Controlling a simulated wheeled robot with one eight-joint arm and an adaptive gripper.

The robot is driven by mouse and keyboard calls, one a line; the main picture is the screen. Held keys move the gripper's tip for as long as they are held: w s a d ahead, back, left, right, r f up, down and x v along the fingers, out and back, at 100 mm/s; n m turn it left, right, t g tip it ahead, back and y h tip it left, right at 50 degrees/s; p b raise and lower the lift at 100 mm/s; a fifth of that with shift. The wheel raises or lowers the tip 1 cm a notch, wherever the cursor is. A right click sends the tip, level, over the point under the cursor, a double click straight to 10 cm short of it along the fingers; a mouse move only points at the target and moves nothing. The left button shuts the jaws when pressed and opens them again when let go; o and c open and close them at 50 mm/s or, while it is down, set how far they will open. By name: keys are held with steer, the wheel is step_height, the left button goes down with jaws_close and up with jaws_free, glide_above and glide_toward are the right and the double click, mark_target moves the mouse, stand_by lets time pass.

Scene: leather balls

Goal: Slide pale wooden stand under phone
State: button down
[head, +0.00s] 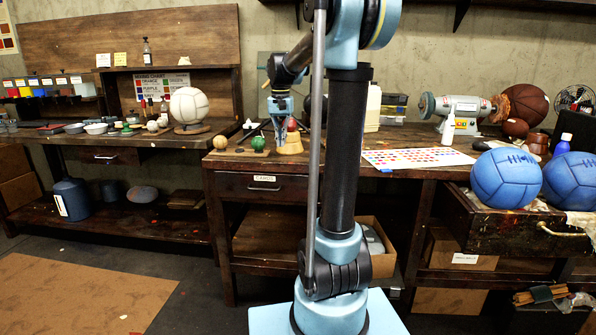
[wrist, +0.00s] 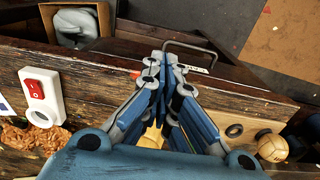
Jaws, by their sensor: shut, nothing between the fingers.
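A pale wooden piece (head: 290,146), which looks like the stand, is on the workbench top in the head view, just right of my gripper (head: 281,136). A pale patch (wrist: 152,138) shows behind the fingers in the wrist view; I cannot tell whether it is the same piece. My gripper points down close to the bench's front edge, and its fingers (wrist: 160,68) are together with nothing between them. It is beside or in front of the pale piece; contact cannot be told. I cannot make out a phone in either view.
A green ball (head: 258,144) and a tan ball (head: 221,142) sit left of my gripper. A colour chart (head: 417,158) lies to the right. A closed drawer (head: 262,187) is below, its handle (wrist: 190,50) near the fingertips in the wrist view. Blue balls (head: 506,178) rest at far right.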

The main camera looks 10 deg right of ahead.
steer(key=s+d+f+n+t, duration=0.1)
steer(key=s+f, duration=0.2)
steer(key=s, duration=0.7)
steer(key=s+d+f+n, duration=0.1)
steer(key=s+d+f, duration=0.15)
steer(key=s, duration=0.65)
steer(key=s+f+n+t, duration=0.1)
steer(key=s+f, duration=1.3)
steer(key=f, duration=0.1)
steer(key=shift+d+f+n, duration=0.25)
steer(key=shift+f+n, duration=0.05)
steer(key=shift+n, duration=0.1)
steer(key=shift+w+f, duration=0.2)
steer(key=shift+w, duration=0.25)
